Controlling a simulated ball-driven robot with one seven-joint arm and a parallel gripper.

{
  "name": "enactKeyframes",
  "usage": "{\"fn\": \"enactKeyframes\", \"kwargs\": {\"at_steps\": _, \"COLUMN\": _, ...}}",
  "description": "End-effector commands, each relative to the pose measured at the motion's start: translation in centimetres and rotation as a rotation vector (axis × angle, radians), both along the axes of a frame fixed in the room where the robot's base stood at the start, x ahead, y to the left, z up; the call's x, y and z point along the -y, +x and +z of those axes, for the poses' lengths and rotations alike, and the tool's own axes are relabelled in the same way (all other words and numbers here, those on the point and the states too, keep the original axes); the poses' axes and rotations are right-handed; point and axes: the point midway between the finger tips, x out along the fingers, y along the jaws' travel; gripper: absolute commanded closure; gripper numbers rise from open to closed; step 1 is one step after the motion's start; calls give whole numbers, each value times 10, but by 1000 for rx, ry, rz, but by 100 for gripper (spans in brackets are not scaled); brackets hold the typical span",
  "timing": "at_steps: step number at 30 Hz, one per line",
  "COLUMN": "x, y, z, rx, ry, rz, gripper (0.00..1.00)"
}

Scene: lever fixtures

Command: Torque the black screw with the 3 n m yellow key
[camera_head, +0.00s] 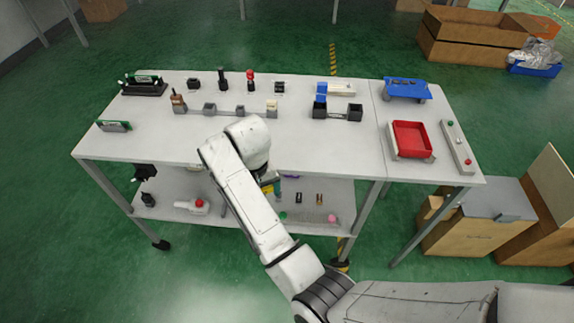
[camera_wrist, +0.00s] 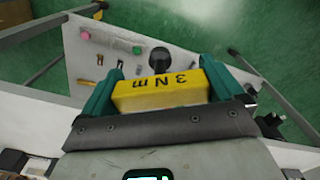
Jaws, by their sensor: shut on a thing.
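The yellow key (camera_wrist: 158,93), marked "3 N m", sits between the two teal fingers of my gripper (camera_wrist: 161,70) in the wrist view. The gripper is shut on it. A dark round piece (camera_wrist: 160,58) shows just beyond the key; I cannot tell whether it is the key's tip or the black screw. In the head view my gripper (camera_head: 272,187) is mostly hidden behind my arm, in front of the table near the lower shelf. A bit of yellow shows there. I cannot surely pick out the black screw in the head view.
The white tabletop (camera_head: 190,145) holds several fixtures, a red tray (camera_head: 411,138) and a blue stand (camera_head: 407,88). The lower shelf (camera_head: 245,213) carries small parts, including a pink button (camera_head: 332,218). A table leg (camera_head: 365,218) stands right of my gripper. Cardboard boxes (camera_head: 465,228) stand at right.

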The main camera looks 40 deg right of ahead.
Motion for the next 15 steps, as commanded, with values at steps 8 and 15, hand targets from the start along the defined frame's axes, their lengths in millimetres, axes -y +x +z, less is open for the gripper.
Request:
{"fn": "enactKeyframes", "kwargs": {"at_steps": 8, "x": -49, "y": 14, "z": -19, "rx": -2, "ry": 0, "rz": 272, "gripper": 38}}
{"fn": "enactKeyframes", "kwargs": {"at_steps": 15, "x": -62, "y": 22, "z": -22, "rx": 7, "ry": -2, "rz": 354, "gripper": 38}}
